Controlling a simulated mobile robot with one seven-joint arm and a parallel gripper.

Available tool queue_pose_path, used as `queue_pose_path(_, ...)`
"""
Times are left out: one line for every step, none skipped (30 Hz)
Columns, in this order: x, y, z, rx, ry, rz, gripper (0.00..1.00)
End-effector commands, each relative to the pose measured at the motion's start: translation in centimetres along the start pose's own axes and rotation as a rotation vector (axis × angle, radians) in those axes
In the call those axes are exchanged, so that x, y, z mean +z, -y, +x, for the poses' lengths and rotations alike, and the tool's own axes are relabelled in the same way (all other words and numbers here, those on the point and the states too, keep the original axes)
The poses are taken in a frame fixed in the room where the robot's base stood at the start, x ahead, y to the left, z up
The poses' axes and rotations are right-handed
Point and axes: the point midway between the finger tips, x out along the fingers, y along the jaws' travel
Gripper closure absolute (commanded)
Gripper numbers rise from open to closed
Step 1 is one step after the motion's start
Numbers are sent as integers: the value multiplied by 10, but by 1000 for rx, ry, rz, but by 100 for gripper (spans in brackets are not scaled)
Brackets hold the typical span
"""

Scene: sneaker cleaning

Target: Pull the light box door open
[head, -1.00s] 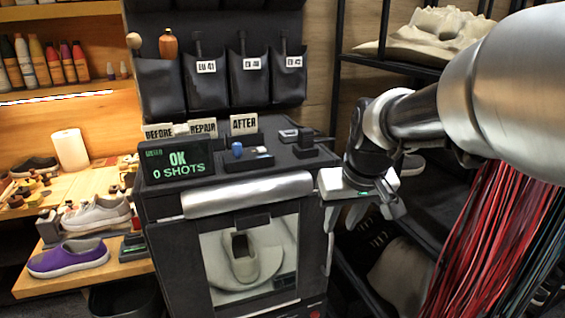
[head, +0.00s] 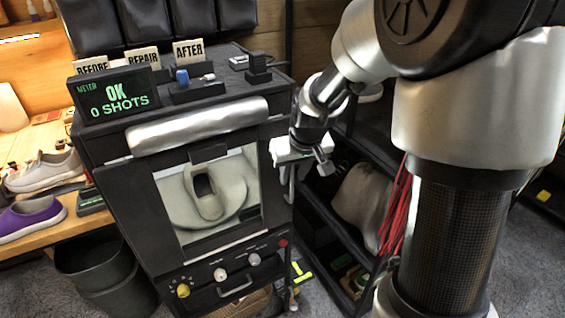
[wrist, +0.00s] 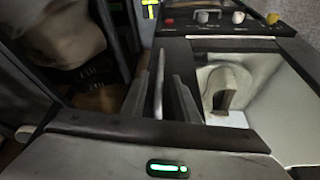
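The light box (head: 185,170) is a dark cabinet in the head view. Its door (head: 170,235) has a window and looks shut; a pale sneaker (head: 205,192) stands behind it. The sneaker also shows in the wrist view (wrist: 222,88). My gripper (head: 305,172) is at the door's right edge, fingers downward. In the wrist view, a slim upright handle bar (wrist: 159,85) stands between the fingers of my gripper (wrist: 162,98). The fingers look parted, with gaps beside the bar. Contact with it is not clear.
A control panel with knobs (head: 220,274) is below the door. A dark rack (head: 335,240) with a pale bag (head: 362,205) stands close on the right. A bin (head: 105,270) is at the left. Grey floor (head: 45,275) shows at the lower left.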

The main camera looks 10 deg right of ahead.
Motion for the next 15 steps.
queue_pose_path(1, 0, 9, -1, 3, 0, 72)
queue_pose_path(1, 0, 13, 0, 2, 0, 72)
queue_pose_path(1, 0, 17, 0, 2, -1, 72)
queue_pose_path(0, 0, 19, 0, 2, -1, 72)
queue_pose_path(0, 0, 21, 0, 2, -1, 72)
queue_pose_path(0, 0, 24, 0, 1, -1, 72)
queue_pose_path(0, 0, 25, 0, 1, -1, 72)
queue_pose_path(0, 0, 26, 1, 0, -1, 72)
queue_pose_path(0, 0, 27, 1, 0, -1, 72)
queue_pose_path(0, 0, 27, 1, -1, -1, 72)
queue_pose_path(0, 0, 27, 1, -1, -1, 72)
queue_pose_path(0, 0, 27, 1, -1, -1, 72)
queue_pose_path(0, 0, 27, 1, -1, -1, 72)
queue_pose_path(0, 0, 27, 1, -1, -1, 72)
queue_pose_path(0, 0, 27, 1, -1, -1, 72)
